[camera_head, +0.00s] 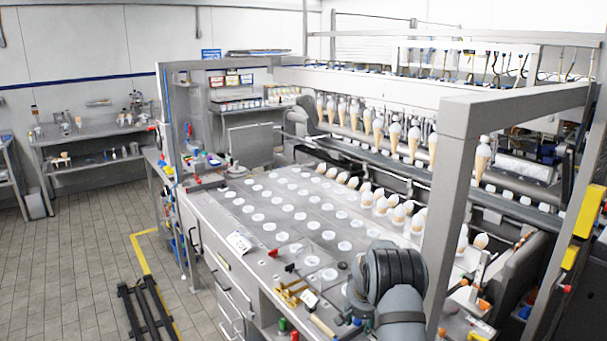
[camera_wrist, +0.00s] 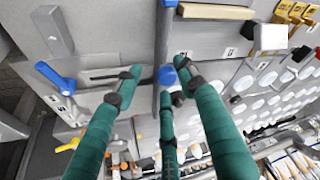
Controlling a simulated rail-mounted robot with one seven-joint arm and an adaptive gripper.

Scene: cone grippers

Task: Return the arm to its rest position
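My arm (camera_head: 392,283) shows at the bottom right of the head view, bent beside the near end of the machine's grey deck. My gripper is not clearly visible there. In the wrist view, my gripper (camera_wrist: 159,80) has long green fingers spread apart, with nothing seen held between them. A blue-tipped grey part (camera_wrist: 168,76) shows in line with the gap between the fingertips. I cannot tell how far beyond the fingers it is.
The deck (camera_head: 300,215) has rows of round white holes. Cones (camera_head: 377,127) hang in a row along the machine. A grey frame post (camera_head: 455,190) stands right of my arm. A wooden-handled tool (camera_head: 322,325) lies near it. Tiled floor (camera_head: 75,265) is open at left.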

